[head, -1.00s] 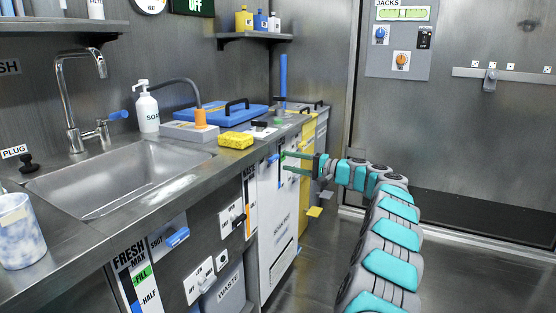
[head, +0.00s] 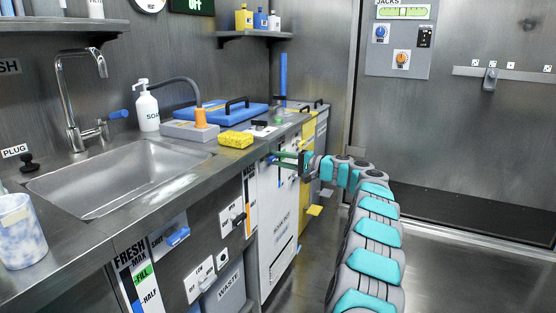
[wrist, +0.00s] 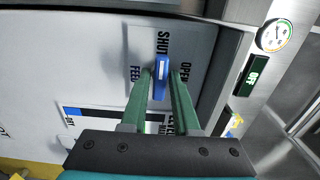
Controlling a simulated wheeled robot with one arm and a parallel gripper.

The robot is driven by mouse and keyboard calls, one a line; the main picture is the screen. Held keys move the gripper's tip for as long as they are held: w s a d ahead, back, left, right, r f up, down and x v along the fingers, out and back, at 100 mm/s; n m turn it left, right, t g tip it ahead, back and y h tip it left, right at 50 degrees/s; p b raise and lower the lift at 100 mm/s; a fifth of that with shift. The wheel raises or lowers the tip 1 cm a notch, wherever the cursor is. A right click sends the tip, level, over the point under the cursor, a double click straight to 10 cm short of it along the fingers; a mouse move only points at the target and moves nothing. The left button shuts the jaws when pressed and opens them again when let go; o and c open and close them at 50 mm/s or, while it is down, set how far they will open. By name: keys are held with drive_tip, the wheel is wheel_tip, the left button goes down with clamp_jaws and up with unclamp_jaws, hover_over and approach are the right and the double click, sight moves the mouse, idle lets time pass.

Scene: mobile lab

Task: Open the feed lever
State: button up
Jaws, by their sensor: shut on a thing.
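The blue feed lever (wrist: 160,80) is on a white panel, between the FEED and OPEN labels and in line with the SHUT label in the wrist view. My gripper (wrist: 158,84) has its two green fingers on either side of the lever and is shut on it. In the head view, my gripper (head: 282,159) reaches in from the right to the white cabinet front (head: 275,220). The lever is small there and partly hidden by the fingers.
A round gauge (wrist: 274,35) and a green OFF display (wrist: 252,75) stand beside the panel in the wrist view. A sink (head: 120,175), a yellow sponge (head: 236,140) and a blue-lidded box (head: 228,113) are on the counter. The floor at right is clear.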

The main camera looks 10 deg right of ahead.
clamp_jaws()
drive_tip(key=m+p, duration=0.4)
idle(0.4)
drive_tip(key=o, duration=0.6)
unclamp_jaws()
